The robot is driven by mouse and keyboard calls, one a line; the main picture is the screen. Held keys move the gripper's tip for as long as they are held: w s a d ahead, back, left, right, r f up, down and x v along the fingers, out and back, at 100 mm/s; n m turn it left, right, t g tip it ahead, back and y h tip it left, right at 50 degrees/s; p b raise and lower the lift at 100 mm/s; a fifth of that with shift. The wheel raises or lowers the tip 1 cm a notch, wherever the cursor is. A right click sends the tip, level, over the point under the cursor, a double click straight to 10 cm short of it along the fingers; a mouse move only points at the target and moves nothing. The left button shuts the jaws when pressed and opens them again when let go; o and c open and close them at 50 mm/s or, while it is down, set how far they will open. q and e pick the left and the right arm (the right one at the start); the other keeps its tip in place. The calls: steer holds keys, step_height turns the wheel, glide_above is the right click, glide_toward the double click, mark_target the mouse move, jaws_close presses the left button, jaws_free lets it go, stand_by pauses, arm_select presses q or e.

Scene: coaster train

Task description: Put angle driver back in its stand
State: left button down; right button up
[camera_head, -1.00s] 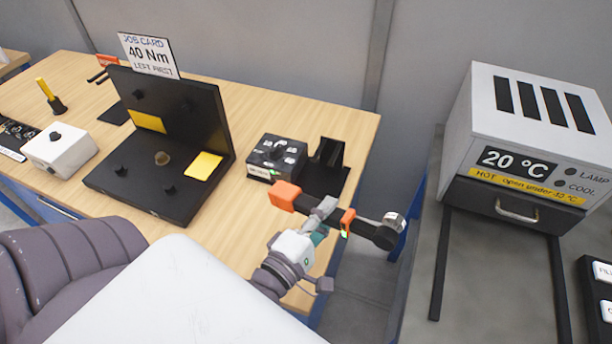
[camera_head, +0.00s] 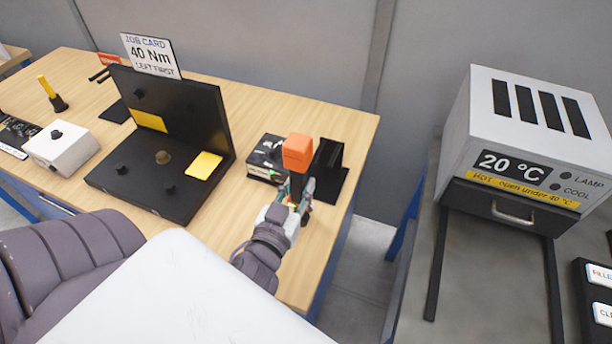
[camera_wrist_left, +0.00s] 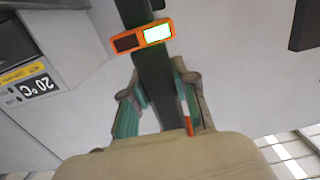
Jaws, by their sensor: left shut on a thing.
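The angle driver (camera_head: 297,152) is in my left gripper (camera_head: 298,196), with its orange end up and its black body running down between the fingers. In the left wrist view its black shaft (camera_wrist_left: 157,85) passes between the fingers of the gripper (camera_wrist_left: 160,112), and an orange collar with a lit green window faces the camera. Its silver head is hidden in the head view. The black stand (camera_head: 328,168) is on the table just right of the driver; the driver appears beside it, and I cannot tell whether they touch. My right gripper is not in view.
A black angled fixture (camera_head: 205,125) with yellow pads is farther left. The table's right edge is close to the stand. A white oven (camera_head: 515,135) stands at the right.

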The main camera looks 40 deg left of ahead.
arm_select(q)
steer(key=x, duration=0.2)
steer(key=p+x, duration=0.1)
steer(key=x, duration=0.1)
steer(key=p+x, duration=0.1)
steer(key=shift+w+r, duration=0.4)
steer(key=shift+w, duration=0.05)
steer(key=shift+r, duration=0.1)
steer(key=shift+w+a, duration=0.15)
steer(key=shift+w, duration=0.25)
steer(key=shift+p+x, duration=0.55)
steer(key=shift+x, duration=1.55)
steer(key=shift+r+x, duration=0.15)
steer(key=shift+x, duration=1.1)
steer(key=shift+r+x, duration=0.1)
steer(key=shift+x, duration=1.15)
steer(key=shift+s+f+b, duration=0.1)
steer(key=shift+f+b, duration=0.45)
steer(key=shift+f, duration=0.3)
stand_by(0.9)
